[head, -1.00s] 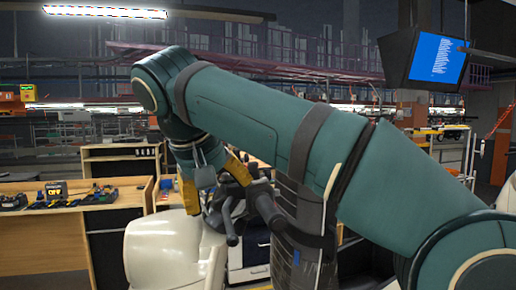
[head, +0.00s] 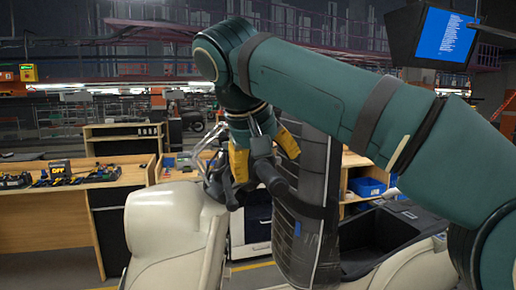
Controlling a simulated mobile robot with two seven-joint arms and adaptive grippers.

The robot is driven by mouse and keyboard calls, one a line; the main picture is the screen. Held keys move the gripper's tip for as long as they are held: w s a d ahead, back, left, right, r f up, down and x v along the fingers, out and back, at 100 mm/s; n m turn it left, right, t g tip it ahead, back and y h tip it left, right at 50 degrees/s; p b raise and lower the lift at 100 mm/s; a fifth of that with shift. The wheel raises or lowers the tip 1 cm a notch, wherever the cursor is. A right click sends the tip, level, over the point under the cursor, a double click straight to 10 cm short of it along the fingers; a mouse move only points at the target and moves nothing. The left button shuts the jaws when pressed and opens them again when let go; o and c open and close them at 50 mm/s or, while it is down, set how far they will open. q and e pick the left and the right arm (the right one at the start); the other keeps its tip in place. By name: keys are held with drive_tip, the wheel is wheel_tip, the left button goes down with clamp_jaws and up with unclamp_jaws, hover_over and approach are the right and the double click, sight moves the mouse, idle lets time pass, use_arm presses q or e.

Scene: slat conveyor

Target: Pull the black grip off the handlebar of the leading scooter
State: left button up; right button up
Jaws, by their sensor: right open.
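The cream scooter (head: 165,235) stands at the lower left of the head view. Dark handlebar parts show beside its top right side. One black grip (head: 272,180) points toward me, down and to the right; a second dark bar end (head: 231,198) hangs to its left. My right gripper (head: 268,168) is open, with yellow fingers pointing down. One finger is left of the grip and the other is above and right of its upper end. Whether they touch it, I cannot tell. My right arm hides the area behind. My left gripper is not in view.
Another cream body with a dark open tray (head: 375,240) is at the lower right. A wooden workbench (head: 50,205) with tools is at the left. A monitor (head: 430,35) hangs at the upper right.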

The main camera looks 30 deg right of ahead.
sight(269, 174)
drive_tip(key=shift+x, duration=2)
clamp_jaws()
drive_tip(key=c, duration=0.7)
unclamp_jaws()
drive_tip(key=shift+c, duration=0.2)
drive_tip(key=c, duration=0.4)
drive_tip(key=shift+c, duration=0.2)
drive_tip(key=shift+s+a+f+b, duration=0.1)
drive_tip(key=shift+b, duration=0.25)
drive_tip(key=shift+s, duration=0.2)
